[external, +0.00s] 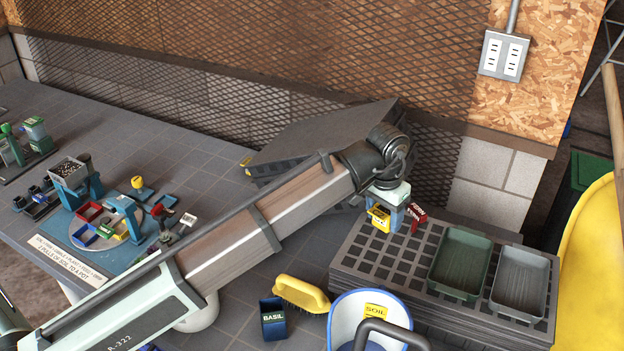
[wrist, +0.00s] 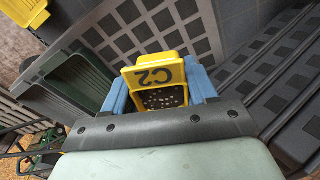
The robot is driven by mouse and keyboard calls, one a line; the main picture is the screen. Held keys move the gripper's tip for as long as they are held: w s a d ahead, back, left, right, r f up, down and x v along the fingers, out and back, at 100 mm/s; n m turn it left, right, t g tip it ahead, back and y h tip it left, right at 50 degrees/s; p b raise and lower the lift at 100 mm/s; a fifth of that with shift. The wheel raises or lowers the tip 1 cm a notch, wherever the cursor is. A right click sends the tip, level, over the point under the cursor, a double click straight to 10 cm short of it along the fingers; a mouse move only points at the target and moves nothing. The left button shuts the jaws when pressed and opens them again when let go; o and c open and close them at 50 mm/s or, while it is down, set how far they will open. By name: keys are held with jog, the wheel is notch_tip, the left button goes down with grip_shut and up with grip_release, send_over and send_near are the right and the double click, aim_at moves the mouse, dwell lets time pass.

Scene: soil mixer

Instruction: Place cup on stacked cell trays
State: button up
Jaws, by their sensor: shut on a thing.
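The yellow cup (external: 378,219) is between the blue fingers of my gripper (external: 387,212), over the left part of the stacked cell trays (external: 372,262). In the wrist view the cup (wrist: 155,76) shows its C2 label and dark speckled contents. My gripper (wrist: 158,88) is shut on it, one blue finger on each side. The top tray's square cells (wrist: 140,30) show beyond the cup. I cannot tell whether the cup's bottom touches the tray. A small red labelled item (external: 417,217) is just right of my gripper.
A green tray (external: 461,262) and a grey tray (external: 520,281) sit on the right of the stack. A blue and white SOIL bucket (external: 345,315), a yellow brush (external: 300,294) and a BASIL box (external: 273,320) stand in front. A dark sloped panel (external: 310,130) stands behind my arm.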

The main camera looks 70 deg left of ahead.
aim_at(383, 258)
jog(key=shift+w+d, duration=0.2)
jog(key=shift+d, duration=0.25)
jog(key=shift+d+f, duration=0.15)
jog(key=shift+f, duration=4.8)
jog(key=shift+f, duration=0.15)
jog(key=o, duration=1)
jog(key=shift+o, duration=0.2)
jog(key=r, duration=0.4)
jog(key=s+r, duration=0.1)
jog(key=r, duration=0.7)
jog(key=shift+s+d+r, duration=0.15)
jog(key=shift+d, duration=0.15)
